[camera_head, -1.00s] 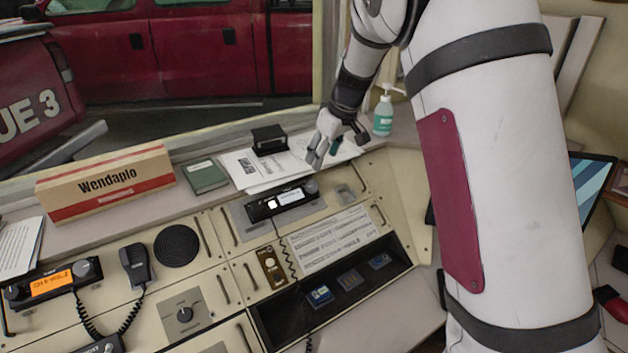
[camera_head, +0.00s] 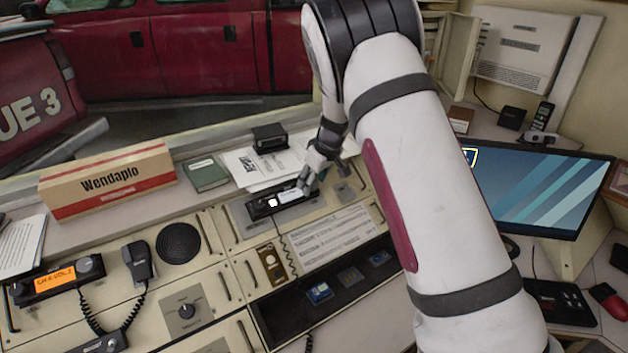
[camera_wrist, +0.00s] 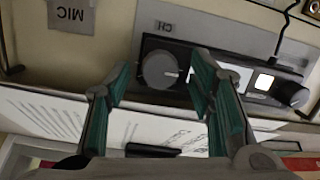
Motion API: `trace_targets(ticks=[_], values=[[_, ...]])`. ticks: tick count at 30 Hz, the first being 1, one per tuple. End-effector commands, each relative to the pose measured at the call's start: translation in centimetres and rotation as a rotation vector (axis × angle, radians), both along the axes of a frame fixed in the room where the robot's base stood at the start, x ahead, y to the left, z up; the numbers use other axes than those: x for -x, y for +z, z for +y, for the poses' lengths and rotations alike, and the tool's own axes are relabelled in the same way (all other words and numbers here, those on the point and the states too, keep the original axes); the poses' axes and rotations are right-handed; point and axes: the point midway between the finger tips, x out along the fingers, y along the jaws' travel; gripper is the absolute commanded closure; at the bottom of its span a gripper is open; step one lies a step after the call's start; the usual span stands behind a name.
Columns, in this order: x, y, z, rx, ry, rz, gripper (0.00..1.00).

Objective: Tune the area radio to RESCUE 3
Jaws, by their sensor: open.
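The black radio (camera_head: 262,208) in the middle panel has a small lit white display and a round knob at each end. In the wrist view its larger grey knob (camera_wrist: 160,69) sits beside the letters CH. My gripper (camera_head: 308,182) is at the right end of this radio. In the wrist view my gripper (camera_wrist: 160,78) has its two green-padded fingers spread, one on each side of that knob. I cannot tell whether they touch it. The display's text is too small to read. A second radio (camera_head: 52,281) with an orange display stands at the far left.
A printed sheet (camera_head: 330,236) lies below the middle radio. A hand microphone (camera_head: 138,261) with a coiled cord, a speaker grille (camera_head: 178,243) and a rotary switch (camera_head: 186,309) are to the left. A box (camera_head: 106,181), green book (camera_head: 207,174) and papers line the ledge behind.

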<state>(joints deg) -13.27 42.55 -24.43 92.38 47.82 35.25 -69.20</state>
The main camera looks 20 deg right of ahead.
Motion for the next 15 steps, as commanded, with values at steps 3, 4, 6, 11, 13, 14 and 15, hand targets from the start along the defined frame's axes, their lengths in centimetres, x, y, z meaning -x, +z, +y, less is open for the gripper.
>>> trace_targets(ticks=[3, 4, 6, 11, 13, 14, 15], values=[[0.02, 0.01, -0.01, 0.000, 0.000, 0.000, 0.60], [0.02, 0.01, -0.01, 0.000, 0.000, 0.000, 0.67], [0.02, 0.01, -0.01, 0.000, 0.000, 0.000, 0.83], [0.03, 0.02, -0.01, 0.000, 0.000, 0.000, 0.99], [0.02, 0.01, -0.01, -0.001, -0.002, 0.000, 0.99], [0.02, 0.01, -0.02, -0.002, -0.002, 0.001, 0.99], [0.01, 0.01, -0.03, -0.003, -0.006, 0.001, 0.99]])
